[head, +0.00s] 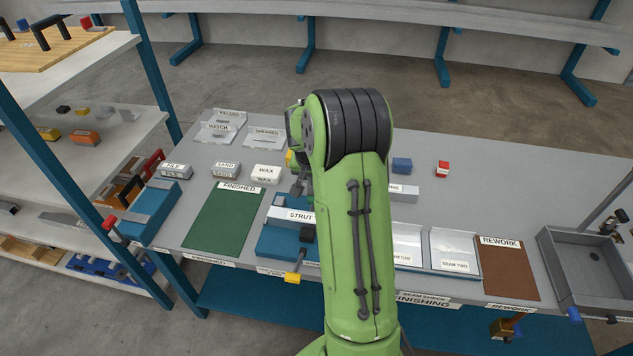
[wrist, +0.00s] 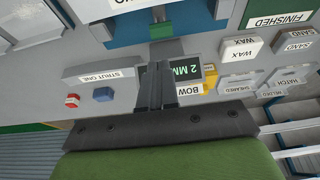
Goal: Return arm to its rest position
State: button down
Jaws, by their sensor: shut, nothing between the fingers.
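My green arm rises through the middle of the head view and bends over the table (head: 560,180). My gripper shows in the wrist view (wrist: 157,72) with its two dark fingers together and nothing between them. In the head view it is mostly hidden behind my arm. The fingers point over the table, close in the picture to a dark green block marked "2 MM" (wrist: 188,74) and a yellow block marked "BOW" (wrist: 190,90). I cannot tell their height above the table.
A blue fixture bearing a "STRUT" part (head: 295,216) stands left of my arm, next to the green FINISHED mat (head: 215,225). Clear trays, a brown REWORK mat (head: 508,270) and a grey sink (head: 590,270) lie right. A blue-posted shelf stands at left. The table's right rear is mostly clear.

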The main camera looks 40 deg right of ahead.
jog(key=shift+v, duration=0.9)
jog(key=shift+w+d, duration=0.1)
jog(key=shift+d, duration=0.05)
jog(key=shift+r, duration=0.1)
jog(key=s+a+r+n+t, duration=0.1)
jog(key=s+a+r+n, duration=0.15)
jog(key=a+r, duration=0.65)
jog(key=s+a+r+n+t+y, duration=0.1)
jog(key=s+a+r+n, duration=0.2)
jog(key=s+a, duration=0.5)
jog(key=s+a+r+n+t+y, duration=0.1)
jog(key=s+a+r+n+y, duration=0.1)
jog(key=s+a+n, duration=0.3)
jog(key=s+a, duration=0.4)
jog(key=s, duration=0.3)
jog(key=shift+s+a+r, duration=0.15)
jog(key=shift+s+r, duration=0.15)
jog(key=shift+r, duration=0.1)
